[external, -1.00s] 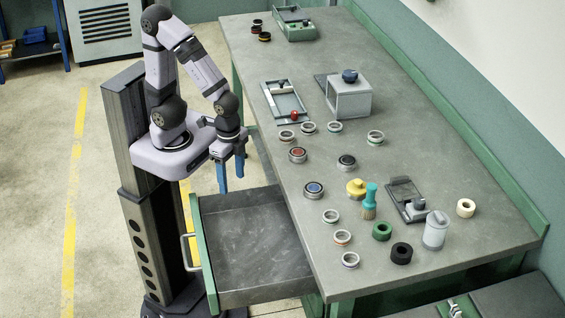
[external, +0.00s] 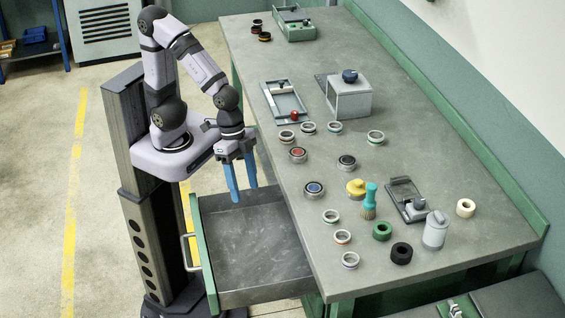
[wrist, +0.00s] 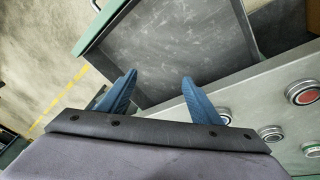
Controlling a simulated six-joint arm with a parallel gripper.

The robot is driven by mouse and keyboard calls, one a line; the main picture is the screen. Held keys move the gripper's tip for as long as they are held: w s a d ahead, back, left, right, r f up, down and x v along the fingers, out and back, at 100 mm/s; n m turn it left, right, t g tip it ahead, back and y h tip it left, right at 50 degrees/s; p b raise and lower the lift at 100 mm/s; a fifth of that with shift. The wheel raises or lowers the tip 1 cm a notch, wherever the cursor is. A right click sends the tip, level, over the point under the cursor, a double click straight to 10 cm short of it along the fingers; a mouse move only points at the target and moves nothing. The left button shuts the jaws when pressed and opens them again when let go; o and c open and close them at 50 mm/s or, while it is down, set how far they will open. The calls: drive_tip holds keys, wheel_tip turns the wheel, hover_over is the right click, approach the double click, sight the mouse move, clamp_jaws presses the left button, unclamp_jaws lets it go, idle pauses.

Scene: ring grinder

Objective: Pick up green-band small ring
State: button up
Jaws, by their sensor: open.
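Several small pale rings stand on the bench in the external view. My gripper (external: 243,190) has blue fingers, is open and empty, and hangs over the open drawer's back end, left of the bench and apart from all rings. In the wrist view its fingers (wrist: 159,80) are spread with nothing between them.
The open drawer (external: 212,280) is empty and juts out left of the bench. Red-, blue- and black-centred round parts (external: 298,155), a yellow part (external: 356,188), a teal brush (external: 370,198) and a grey box (external: 350,98) stand on the bench.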

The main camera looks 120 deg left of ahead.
drive_tip(key=w+d+t, duration=0.2)
drive_tip(key=w, duration=0.3)
drive_tip(key=n+t+y+b, duration=0.2)
drive_tip(key=n+t+y, duration=0.2)
drive_tip(key=t+y, duration=0.2)
approach(324, 211)
wheel_tip(324, 211, up, 4)
drive_tip(key=w, duration=0.2)
wheel_tip(324, 211, down, 4)
drive_tip(key=shift+w+a+r, duration=0.1)
drive_tip(key=shift+w+r, duration=0.05)
drive_tip(key=shift+r, duration=0.05)
drive_tip(key=shift+f, duration=0.65)
drive_tip(key=shift+p+x, duration=0.9)
drive_tip(key=shift+x, duration=2.8)
drive_tip(key=shift+w+r, duration=0.1)
drive_tip(key=shift+r, duration=0.1)
